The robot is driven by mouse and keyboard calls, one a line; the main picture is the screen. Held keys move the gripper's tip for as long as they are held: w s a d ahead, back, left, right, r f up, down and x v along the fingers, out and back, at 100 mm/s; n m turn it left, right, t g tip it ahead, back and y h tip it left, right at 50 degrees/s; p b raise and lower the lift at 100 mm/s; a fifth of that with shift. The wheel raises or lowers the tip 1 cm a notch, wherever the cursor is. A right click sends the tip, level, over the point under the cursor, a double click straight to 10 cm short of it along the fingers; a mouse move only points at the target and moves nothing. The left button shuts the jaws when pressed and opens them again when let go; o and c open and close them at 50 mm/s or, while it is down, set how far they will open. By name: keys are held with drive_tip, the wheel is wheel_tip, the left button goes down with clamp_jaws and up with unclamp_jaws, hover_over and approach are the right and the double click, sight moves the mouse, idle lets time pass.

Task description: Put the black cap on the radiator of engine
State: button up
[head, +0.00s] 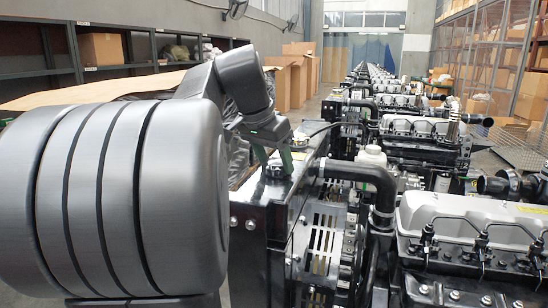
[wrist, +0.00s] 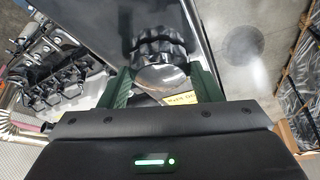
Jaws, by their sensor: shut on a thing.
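The black cap (wrist: 160,47) has a lobed rim and shows between and just beyond my green fingertips in the wrist view. A shiny rounded surface lies on its near side. My gripper (wrist: 162,76) is shut on the cap. In the head view my gripper (head: 273,158) points down at the top of the nearest engine's black radiator (head: 258,218). The cap is small and partly hidden by the fingers there, at or close above the radiator top. I cannot tell whether it is seated on the filler neck. The glossy radiator top (wrist: 100,20) also shows in the wrist view.
The nearest engine (head: 470,225) stands right of the radiator, with a black hose (head: 382,190) between. More engines recede in a row behind. Shelves (head: 110,50) and cardboard boxes (head: 300,75) stand at the left and back. A yellow label (wrist: 182,98) shows beside the fingers.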

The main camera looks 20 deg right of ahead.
drive_tip(key=shift+f, duration=0.1)
drive_tip(key=o, duration=1.1)
drive_tip(key=shift+r, duration=0.2)
drive_tip(key=v, duration=1.2)
drive_tip(key=shift+b, duration=0.45)
